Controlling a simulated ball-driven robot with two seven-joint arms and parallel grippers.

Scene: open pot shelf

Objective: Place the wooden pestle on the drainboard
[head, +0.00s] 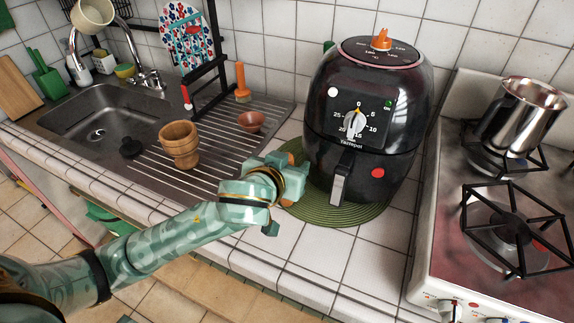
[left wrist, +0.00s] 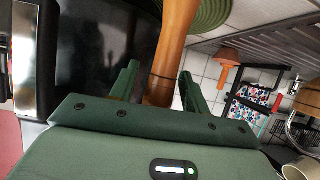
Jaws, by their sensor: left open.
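The wooden pestle (left wrist: 177,35) shows in the left wrist view as an orange-brown turned stick running between my left gripper's fingers (left wrist: 158,85). The jaws are open, with a finger on either side of the pestle; I cannot tell whether either touches it. In the head view my left gripper (head: 285,177) is low over the round green mat, just left of the black air fryer. It hides most of the pestle there; only a brown bit shows behind it. The ribbed steel drainboard (head: 212,165) lies to the left, beside the sink. My right gripper is not in view.
A wooden mortar (head: 179,148) and a small terracotta bowl (head: 251,121) stand on the drainboard, with a black rack (head: 205,75) behind. The air fryer (head: 365,120) stands close to my gripper on the green mat (head: 365,213). The drainboard's front part is clear.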

